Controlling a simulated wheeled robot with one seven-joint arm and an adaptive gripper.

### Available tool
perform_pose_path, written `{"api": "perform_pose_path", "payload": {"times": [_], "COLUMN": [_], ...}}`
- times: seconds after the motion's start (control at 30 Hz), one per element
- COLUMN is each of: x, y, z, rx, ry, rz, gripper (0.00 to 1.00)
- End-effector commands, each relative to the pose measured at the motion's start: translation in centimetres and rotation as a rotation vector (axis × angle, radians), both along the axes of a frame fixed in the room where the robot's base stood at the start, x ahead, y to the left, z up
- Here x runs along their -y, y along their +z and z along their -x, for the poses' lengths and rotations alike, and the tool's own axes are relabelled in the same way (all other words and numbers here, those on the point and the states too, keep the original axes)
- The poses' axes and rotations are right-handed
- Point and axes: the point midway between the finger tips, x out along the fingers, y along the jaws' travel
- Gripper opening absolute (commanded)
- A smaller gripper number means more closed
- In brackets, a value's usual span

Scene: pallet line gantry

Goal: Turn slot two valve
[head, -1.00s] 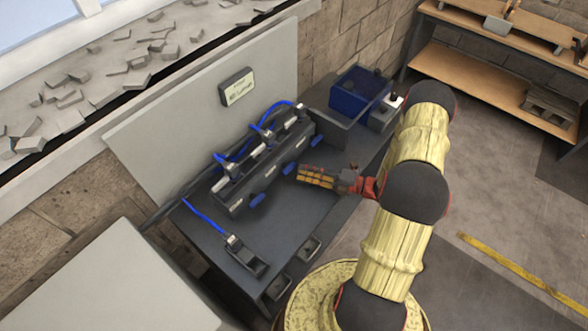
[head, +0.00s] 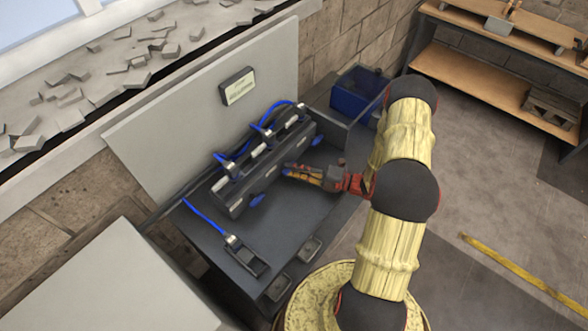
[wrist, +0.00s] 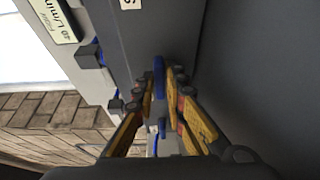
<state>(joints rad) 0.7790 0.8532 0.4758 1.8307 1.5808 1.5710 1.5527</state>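The dark valve block (head: 232,208) lies along the bench at the foot of the grey panel, with blue handles on its front face. My gripper (head: 292,171) reaches in from the right, with its fingertips at the middle blue handle (head: 286,171). In the wrist view, the blue handle (wrist: 158,76) stands between the two orange fingertips (wrist: 163,82), with narrow gaps seeming to show on both sides. My gripper looks open around it; contact is not clear. One blue handle (head: 257,200) is left of my gripper and another (head: 317,140) is right of it.
Blue hoses (head: 279,105) run along the top of the block. A sign (head: 238,86) hangs on the panel above. A dark device with a hose (head: 245,257) lies at the bench's near left. A blue bin (head: 357,92) stands at the far right end.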

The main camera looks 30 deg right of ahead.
Motion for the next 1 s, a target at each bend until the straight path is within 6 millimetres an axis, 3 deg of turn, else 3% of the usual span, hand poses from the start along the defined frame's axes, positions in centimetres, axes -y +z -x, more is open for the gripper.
{"api": "perform_pose_path", "payload": {"times": [0.2, 0.67, 1.0], "x": [0.01, 0.0, -0.04], "y": [-0.01, 0.01, 0.35], "z": [0.01, 0.01, 0.05], "rx": [0.0, 0.005, 0.071], "ry": [0.0, 0.0, 0.0], "rz": [0.0, 0.016, 0.179], "gripper": [0.0, 0.0, 0.0]}}
